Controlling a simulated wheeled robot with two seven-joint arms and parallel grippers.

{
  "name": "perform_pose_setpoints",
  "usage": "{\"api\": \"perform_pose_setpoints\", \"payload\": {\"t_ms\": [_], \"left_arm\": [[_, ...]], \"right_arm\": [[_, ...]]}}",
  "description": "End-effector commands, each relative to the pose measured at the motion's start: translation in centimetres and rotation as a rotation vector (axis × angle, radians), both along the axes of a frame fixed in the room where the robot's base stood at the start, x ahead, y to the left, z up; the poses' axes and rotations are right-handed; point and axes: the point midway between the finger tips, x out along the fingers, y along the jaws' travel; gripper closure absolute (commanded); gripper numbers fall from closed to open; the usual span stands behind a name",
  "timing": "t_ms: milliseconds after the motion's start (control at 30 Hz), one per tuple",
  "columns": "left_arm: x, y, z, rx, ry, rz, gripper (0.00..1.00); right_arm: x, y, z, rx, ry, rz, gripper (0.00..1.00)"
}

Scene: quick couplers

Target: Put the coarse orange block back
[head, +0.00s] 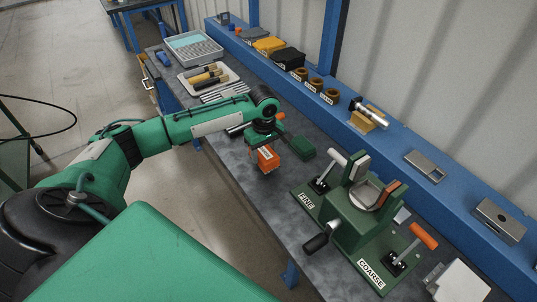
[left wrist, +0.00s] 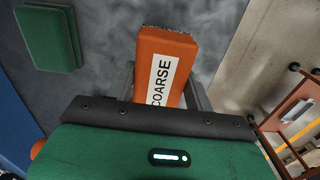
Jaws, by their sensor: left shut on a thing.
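The orange block (head: 268,161), with a white label reading COARSE, is held by my left gripper (head: 265,149) over the workbench. In the left wrist view the orange block (left wrist: 168,62) sits between the two grey fingers, label facing the camera. I cannot tell its exact height above the bench. A green block (head: 302,147) lies on the bench just right of the gripper; it also shows in the left wrist view (left wrist: 48,38). A green fixture (head: 348,222) stands to the right, with plates marked FINE and COARSE. My right gripper is not in view.
The fixture has levers, a black-knobbed crank (head: 316,243) and an orange handle (head: 424,236). A blue ledge (head: 400,148) behind carries brown rings and metal parts. Trays of tools (head: 208,77) stand at the far end.

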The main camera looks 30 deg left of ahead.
Motion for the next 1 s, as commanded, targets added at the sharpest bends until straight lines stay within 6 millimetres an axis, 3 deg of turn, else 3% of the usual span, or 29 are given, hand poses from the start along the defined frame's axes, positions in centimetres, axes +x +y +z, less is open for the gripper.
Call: {"api": "perform_pose_setpoints", "payload": {"t_ms": [133,200,400,900,933,1000], "left_arm": [[1.8,-0.8,0.3,-0.001,-0.002,-0.001,0.66],[1.4,-0.6,-1.5,0.002,0.005,0.000,0.66],[1.5,-0.6,-2.5,0.000,0.001,0.000,0.66],[1.5,-0.6,-3.3,0.000,-0.001,-0.001,0.66],[1.5,-0.6,-3.4,0.001,-0.001,-0.001,0.44],[1.5,-0.6,-3.4,0.001,-0.001,-0.001,0.30]], "right_arm": [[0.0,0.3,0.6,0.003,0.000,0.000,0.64],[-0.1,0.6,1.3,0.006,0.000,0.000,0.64],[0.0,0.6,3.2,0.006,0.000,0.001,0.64],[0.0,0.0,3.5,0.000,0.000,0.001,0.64],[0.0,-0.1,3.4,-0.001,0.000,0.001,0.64],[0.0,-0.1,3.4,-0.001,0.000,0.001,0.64]]}}
